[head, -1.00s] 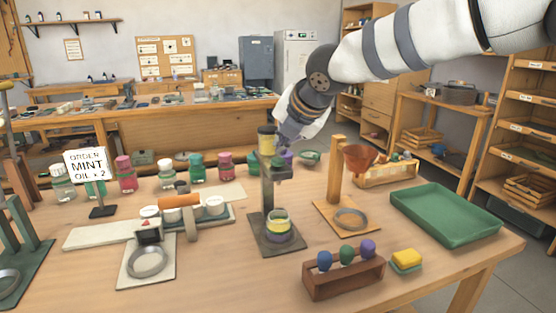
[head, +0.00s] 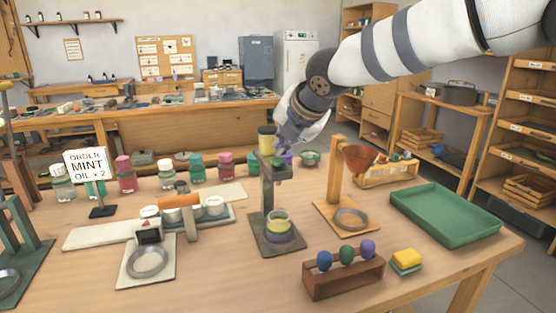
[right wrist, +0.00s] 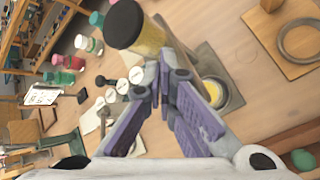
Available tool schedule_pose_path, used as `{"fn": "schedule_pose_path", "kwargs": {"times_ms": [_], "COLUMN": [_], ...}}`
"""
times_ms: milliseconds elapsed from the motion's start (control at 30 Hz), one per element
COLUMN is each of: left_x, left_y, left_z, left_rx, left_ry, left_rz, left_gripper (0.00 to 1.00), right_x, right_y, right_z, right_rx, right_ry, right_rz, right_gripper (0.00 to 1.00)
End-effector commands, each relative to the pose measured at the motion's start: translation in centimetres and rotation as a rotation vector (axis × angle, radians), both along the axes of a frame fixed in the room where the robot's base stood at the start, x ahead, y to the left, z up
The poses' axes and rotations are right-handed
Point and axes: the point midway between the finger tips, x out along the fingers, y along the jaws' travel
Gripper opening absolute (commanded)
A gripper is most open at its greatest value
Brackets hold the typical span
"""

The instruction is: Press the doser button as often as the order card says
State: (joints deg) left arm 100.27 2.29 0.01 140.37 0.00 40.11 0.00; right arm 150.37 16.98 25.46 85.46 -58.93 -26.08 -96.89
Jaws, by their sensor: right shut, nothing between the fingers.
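The order card (head: 86,165) reads "ORDER MINT OIL x 2" and stands at the left of the table. A dark grey doser stand (head: 267,195) carries a yellow vessel with a dark cap (head: 267,138), large in the right wrist view (right wrist: 140,30). My left gripper is not in view.
A wooden stand with a copper funnel (head: 366,158) is right of the doser. A green tray (head: 445,214), a rack with coloured knobs (head: 343,276) and a yellow-green sponge (head: 407,261) stand at the right front. Several bottles (head: 197,168) line the back left.

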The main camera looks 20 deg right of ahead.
Motion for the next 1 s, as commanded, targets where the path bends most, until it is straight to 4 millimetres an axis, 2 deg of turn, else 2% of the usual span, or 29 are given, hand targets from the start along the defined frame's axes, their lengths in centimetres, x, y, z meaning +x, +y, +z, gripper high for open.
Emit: {"fn": "schedule_pose_path", "kwargs": {"times_ms": [1000], "left_x": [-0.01], "left_y": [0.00], "left_z": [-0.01], "left_rx": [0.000], "left_ry": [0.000], "left_rz": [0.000], "left_gripper": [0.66], "right_x": [0.00], "right_y": [-0.01], "right_z": [-1.14], "right_rx": [-0.002], "right_ry": [0.001], "right_rz": [0.000], "right_gripper": [0.00]}}
